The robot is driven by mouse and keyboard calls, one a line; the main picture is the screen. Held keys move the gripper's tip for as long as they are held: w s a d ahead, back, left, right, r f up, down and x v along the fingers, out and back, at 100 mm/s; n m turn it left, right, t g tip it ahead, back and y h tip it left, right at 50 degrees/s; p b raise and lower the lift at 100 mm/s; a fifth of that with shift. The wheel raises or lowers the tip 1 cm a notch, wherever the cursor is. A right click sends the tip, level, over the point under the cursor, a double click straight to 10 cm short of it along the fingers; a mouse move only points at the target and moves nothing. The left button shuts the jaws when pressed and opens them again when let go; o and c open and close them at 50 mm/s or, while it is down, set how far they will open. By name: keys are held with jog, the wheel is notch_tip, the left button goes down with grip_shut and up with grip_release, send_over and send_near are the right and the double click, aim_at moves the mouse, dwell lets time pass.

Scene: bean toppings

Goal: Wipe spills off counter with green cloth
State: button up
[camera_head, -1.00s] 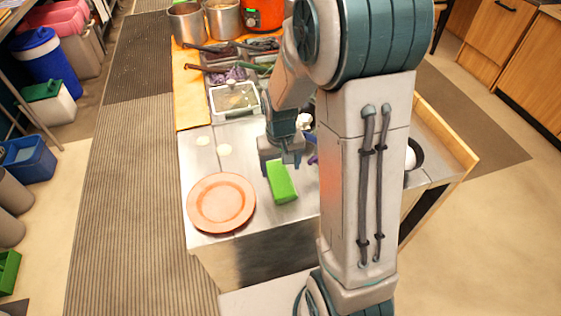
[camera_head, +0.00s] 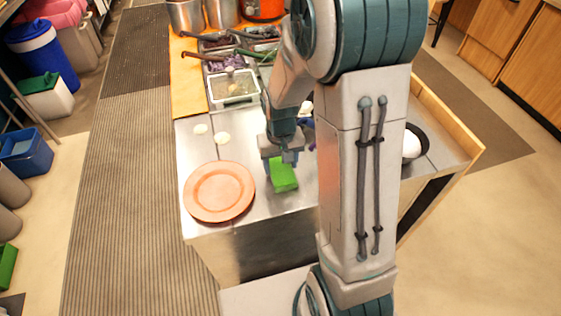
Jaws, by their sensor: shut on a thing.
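The green cloth (camera_head: 283,176) is a bright green block-like piece on the steel counter (camera_head: 262,207), just right of the orange plate. My gripper (camera_head: 281,158) points down at its far end and is shut on it; the fingertips are partly hidden. Two pale, flat spots lie on the counter to the left: one spill (camera_head: 200,129) and another spill (camera_head: 222,138), between the plate and the food tray. My gripper and the cloth are to the right of and nearer than these spots.
An orange plate (camera_head: 219,191) sits at the counter's front left. A clear food tray (camera_head: 233,88) and several topping bins stand behind. A dark pan (camera_head: 420,146) with something white is at the right. My arm hides part of the counter.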

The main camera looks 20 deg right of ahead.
aim_at(281, 165)
jog(key=shift+r+p, duration=1.75)
jog(key=shift+r, duration=0.75)
jog(key=shift+o, duration=0.2)
